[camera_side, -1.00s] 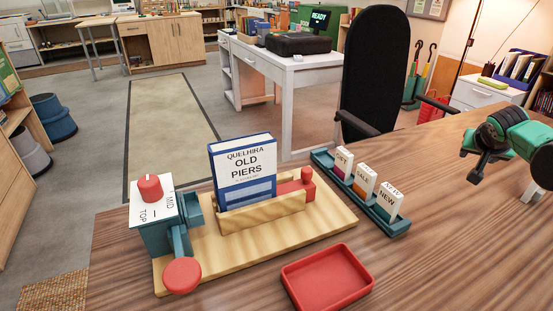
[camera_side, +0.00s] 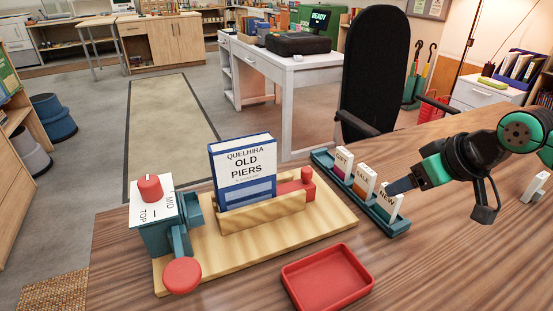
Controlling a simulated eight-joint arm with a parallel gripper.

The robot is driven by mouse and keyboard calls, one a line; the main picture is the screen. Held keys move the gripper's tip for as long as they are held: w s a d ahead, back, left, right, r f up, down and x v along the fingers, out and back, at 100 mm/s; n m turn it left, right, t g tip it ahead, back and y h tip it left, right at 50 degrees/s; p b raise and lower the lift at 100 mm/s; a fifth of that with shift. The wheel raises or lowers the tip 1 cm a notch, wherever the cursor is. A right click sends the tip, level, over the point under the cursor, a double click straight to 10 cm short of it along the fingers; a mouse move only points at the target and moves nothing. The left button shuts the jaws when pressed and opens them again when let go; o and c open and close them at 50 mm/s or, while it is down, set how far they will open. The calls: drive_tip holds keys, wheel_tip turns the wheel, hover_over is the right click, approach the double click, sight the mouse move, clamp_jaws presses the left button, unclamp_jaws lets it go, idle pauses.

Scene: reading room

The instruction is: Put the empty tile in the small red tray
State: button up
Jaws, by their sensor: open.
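The small red tray (camera_side: 328,278) lies empty on the wooden table at the front. A teal rack (camera_side: 393,229) holds three upright tiles: the GIFT tile (camera_side: 342,163), the SALE tile (camera_side: 364,181) and the NEW tile (camera_side: 386,204). I see no tile with a plainly blank face. My gripper (camera_side: 398,187) comes in from the right, with its dark fingertip end at the top of the NEW tile and covering part of it. It is open; I cannot tell whether it touches the tile or has it between the fingers.
A wooden board (camera_side: 286,247) carries a wooden holder with the OLD PIERS book (camera_side: 243,170), a red piece and a teal box with a red knob (camera_side: 150,188). A red disc (camera_side: 182,275) is at its front. A small white object (camera_side: 534,188) stands at right. Table right of the tray is clear.

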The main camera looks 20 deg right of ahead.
wheel_tip(320, 180, up, 5)
drive_tip(key=m+g+h, duration=0.7)
drive_tip(key=m+h, duration=0.5)
drive_tip(key=m, duration=0.6)
hover_over(542, 175)
drive_tip(key=a, duration=0.2)
drive_tip(key=f, duration=1.2)
drive_tip(key=shift+a, duration=0.35)
drive_tip(key=shift+d+f, duration=0.25)
drive_tip(key=shift+f, duration=0.2)
drive_tip(key=shift+x, duration=2.5)
drive_tip(key=shift+s+r, duration=0.1)
clamp_jaws()
